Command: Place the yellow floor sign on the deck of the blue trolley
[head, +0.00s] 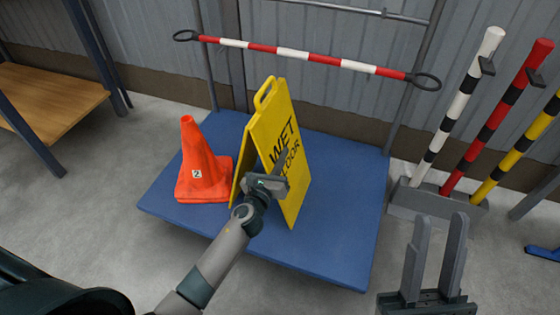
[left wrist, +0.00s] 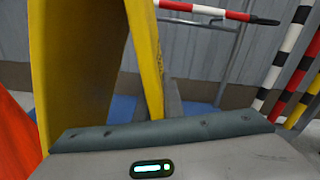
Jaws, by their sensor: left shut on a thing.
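The yellow floor sign (head: 275,140), lettered WET FLOOR, stands upright as an A-frame over the deck of the blue trolley (head: 345,190). Its lower edge appears to meet the deck, but I cannot tell for sure that it touches. My left gripper (head: 285,165) is shut on the sign's front panel; one finger lies across the lettering. In the left wrist view the sign's panel edge (left wrist: 146,55) rises between the fingers. My right gripper (head: 440,235) is open and empty, low at the right, in front of the trolley's right corner.
An orange cone (head: 200,165) stands on the deck just left of the sign. A red-and-white bar (head: 292,54) spans the trolley's back. Striped posts (head: 495,125) stand in a grey base (head: 405,200) at the right. A wooden shelf (head: 50,98) is at the left. The deck's right part is clear.

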